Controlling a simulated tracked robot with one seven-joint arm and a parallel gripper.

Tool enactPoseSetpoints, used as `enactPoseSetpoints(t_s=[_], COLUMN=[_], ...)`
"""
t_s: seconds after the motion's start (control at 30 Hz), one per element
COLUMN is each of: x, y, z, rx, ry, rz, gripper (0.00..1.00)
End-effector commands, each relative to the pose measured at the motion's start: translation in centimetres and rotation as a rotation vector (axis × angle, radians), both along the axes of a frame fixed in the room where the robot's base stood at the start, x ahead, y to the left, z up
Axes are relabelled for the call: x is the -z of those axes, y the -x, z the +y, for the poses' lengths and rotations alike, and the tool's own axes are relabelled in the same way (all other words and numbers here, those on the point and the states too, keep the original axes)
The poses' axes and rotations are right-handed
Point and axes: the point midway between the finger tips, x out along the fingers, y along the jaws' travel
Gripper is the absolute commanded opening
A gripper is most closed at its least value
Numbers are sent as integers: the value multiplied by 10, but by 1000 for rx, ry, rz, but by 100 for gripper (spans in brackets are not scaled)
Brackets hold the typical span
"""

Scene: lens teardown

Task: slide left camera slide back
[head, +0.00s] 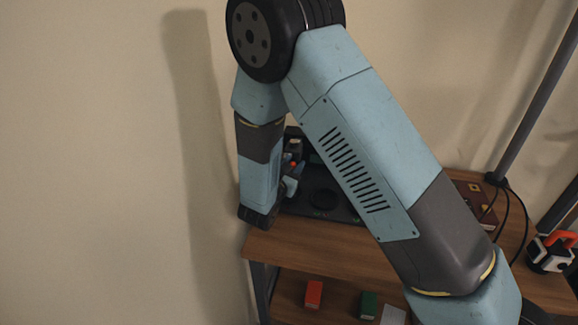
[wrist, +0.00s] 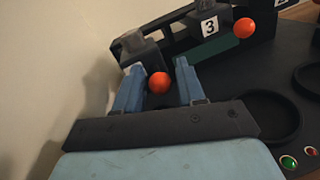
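The left camera slide shows in the wrist view as a dark grey block (wrist: 138,48) on a black rail, with an orange ball knob (wrist: 159,82) at its near end. My gripper (wrist: 158,78) is open, its two blue fingers on either side of this knob with a visible gap on each side. In the head view my gripper (head: 293,181) is small and partly hidden by my arm, at the left end of the black station (head: 322,198). An orange spot near it looks like a knob.
A second slide with an orange knob (wrist: 245,28) and a "3" label (wrist: 210,27) stands to the right. Round recesses (wrist: 272,116) and green and red lights lie nearer. The wall is close on the left. Red (head: 313,294) and green (head: 368,305) blocks sit on a lower shelf.

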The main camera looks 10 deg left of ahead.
Motion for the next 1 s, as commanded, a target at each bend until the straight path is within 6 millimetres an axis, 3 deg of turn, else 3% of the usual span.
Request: enactPoseSetpoints(t_s=[0.47,1.0], x=[0,1], y=[9,104], z=[3,30], rx=[-2,-2], ry=[0,0], rz=[0,2], gripper=[47,47])
